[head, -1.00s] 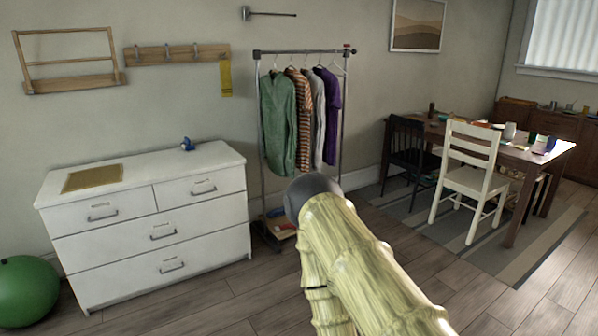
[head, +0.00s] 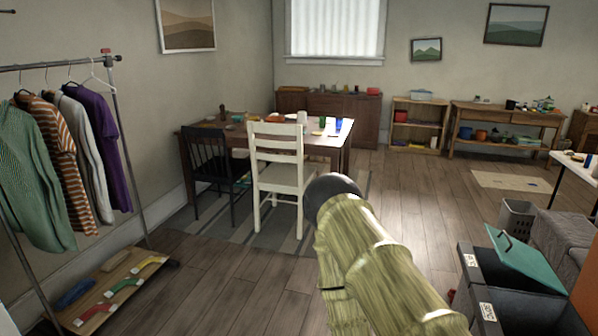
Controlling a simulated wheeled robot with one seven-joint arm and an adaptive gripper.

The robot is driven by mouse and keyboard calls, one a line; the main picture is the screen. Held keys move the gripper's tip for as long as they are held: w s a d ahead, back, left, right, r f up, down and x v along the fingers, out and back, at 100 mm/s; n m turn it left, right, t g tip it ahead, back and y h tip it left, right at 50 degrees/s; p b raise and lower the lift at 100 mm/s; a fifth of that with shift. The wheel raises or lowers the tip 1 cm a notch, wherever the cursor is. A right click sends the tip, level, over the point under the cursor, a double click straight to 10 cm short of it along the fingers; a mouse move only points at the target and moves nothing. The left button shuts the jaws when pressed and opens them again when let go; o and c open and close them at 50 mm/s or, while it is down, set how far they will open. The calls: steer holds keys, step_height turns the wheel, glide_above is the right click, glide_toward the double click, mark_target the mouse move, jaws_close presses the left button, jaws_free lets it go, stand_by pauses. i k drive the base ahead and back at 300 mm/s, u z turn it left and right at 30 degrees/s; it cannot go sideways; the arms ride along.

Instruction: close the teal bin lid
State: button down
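A teal lid (head: 522,258) stands open and tilted on a dark bin (head: 480,268) at the lower right of the head view. The lid has a dark handle on it. Another dark bin (head: 520,305) with a white label is in front of it, partly cut off by the frame edge. My arm, pale green and bamboo-like, reaches up from the bottom centre and ends in a dark rounded part. My gripper's fingers do not show.
A grey basket (head: 516,217) and a grey sofa (head: 565,240) stand by the bins. A white chair (head: 278,175) and a dining table (head: 338,150) are farther back. A clothes rack (head: 125,150) is at left. The wooden floor (head: 425,195) between is largely clear.

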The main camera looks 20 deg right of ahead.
mark_target(515, 254)
steer(key=z, duration=1)
steer(key=i, duration=1)
steer(key=z, duration=0.75)
